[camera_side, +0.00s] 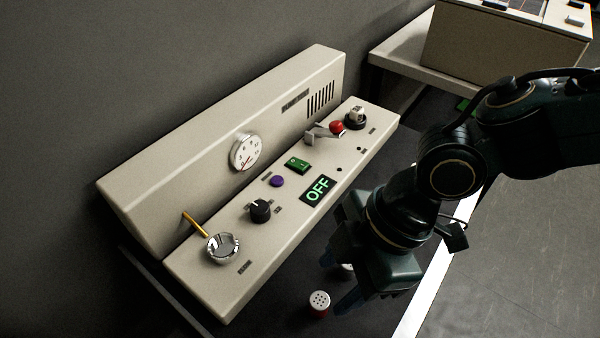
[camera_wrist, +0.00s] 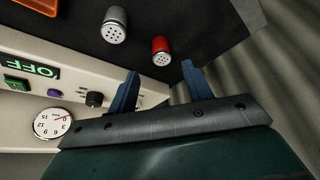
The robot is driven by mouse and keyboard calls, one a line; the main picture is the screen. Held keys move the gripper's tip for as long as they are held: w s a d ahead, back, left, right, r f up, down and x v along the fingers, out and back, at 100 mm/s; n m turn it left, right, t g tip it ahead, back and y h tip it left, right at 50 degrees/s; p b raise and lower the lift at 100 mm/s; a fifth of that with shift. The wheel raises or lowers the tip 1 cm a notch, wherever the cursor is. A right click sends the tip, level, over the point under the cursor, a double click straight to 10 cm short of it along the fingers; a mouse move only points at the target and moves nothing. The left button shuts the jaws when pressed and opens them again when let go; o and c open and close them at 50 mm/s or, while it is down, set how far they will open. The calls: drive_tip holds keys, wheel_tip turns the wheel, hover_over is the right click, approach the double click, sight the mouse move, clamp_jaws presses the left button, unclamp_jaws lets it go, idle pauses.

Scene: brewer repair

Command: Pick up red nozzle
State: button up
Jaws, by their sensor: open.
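The red nozzle (camera_wrist: 160,47) stands on the dark table surface in the wrist view, a red cylinder with a pale, perforated end face. It also shows in the side view (camera_side: 319,303), just left of my gripper's fingers. My gripper (camera_wrist: 158,82) is open and empty. In the wrist view its two blue fingers point toward the red nozzle, which lies beyond the tips and between their lines. In the side view my gripper (camera_side: 340,280) hangs low over the table, with its fingers partly hidden by its own body.
A grey nozzle (camera_wrist: 116,25) stands left of the red one in the wrist view; in the side view it is mostly hidden behind my gripper. The beige brewer panel (camera_side: 205,285) with knobs, a gauge (camera_side: 246,152) and an OFF display (camera_side: 318,190) borders the table.

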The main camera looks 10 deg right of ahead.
sight(321, 299)
drive_tip(key=shift+f, duration=0.1)
drive_tip(key=shift+x, duration=2.5)
drive_tip(key=shift+s, duration=0.15)
drive_tip(key=c, duration=1.1)
